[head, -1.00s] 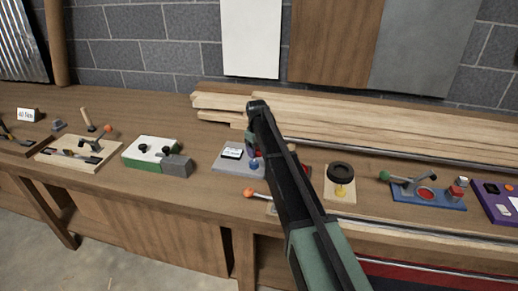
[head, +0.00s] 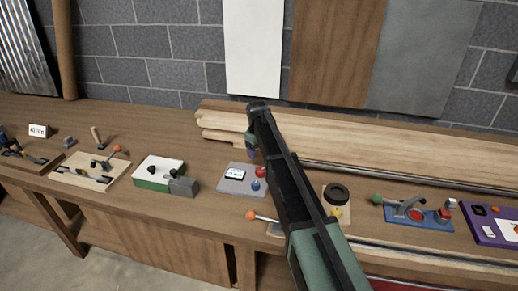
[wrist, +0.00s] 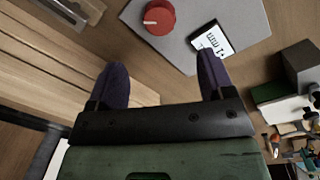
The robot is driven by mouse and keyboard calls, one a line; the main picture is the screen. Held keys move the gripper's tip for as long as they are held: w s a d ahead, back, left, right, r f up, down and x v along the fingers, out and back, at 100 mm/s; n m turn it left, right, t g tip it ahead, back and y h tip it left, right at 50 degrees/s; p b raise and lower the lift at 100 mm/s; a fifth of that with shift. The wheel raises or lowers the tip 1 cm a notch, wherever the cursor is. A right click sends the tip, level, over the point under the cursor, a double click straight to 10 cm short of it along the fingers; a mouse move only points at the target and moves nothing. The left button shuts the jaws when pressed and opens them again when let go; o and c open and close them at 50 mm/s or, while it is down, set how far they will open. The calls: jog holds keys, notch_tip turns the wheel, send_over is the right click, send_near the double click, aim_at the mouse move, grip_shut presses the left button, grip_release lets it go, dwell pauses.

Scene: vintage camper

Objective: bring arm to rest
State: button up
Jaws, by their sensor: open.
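My arm reaches up the middle of the head view, over the workbench (head: 130,128). My gripper (wrist: 163,68) shows in the wrist view with its two dark purple fingers wide apart and nothing between them. It is above the bench, near a grey board (head: 230,184) with a red knob, a blue knob and a white label. In the wrist view the grey board (wrist: 190,17) lies beyond the fingers, with the red knob (wrist: 158,17) and the label (wrist: 213,42) on it. In the head view the arm hides most of the gripper.
Long planks (head: 370,148) lie along the back of the bench. A green and white block (head: 160,170) stands left of the grey board. A board with a black ring (head: 337,192) and a blue board (head: 435,218) with a clamp lie to the right. A block wall stands behind.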

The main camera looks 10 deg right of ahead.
jog(key=s+m, duration=0.6)
jog(key=s, duration=3)
jog(key=shift+s+d+f+y+b, duration=0.3)
jog(key=shift+d+f+b, duration=0.05)
jog(key=shift+f+b, duration=0.1)
jog(key=m+g+p, duration=0.1)
jog(key=m, duration=1.1)
send_near(260, 170)
notch_tip(260, 170, down, 10)
jog(key=b, duration=1)
jog(key=shift+s+r+b, duration=0.1)
jog(key=shift+r+b, duration=0.05)
jog(key=shift+b, duration=0.2)
jog(key=shift+r, duration=0.15)
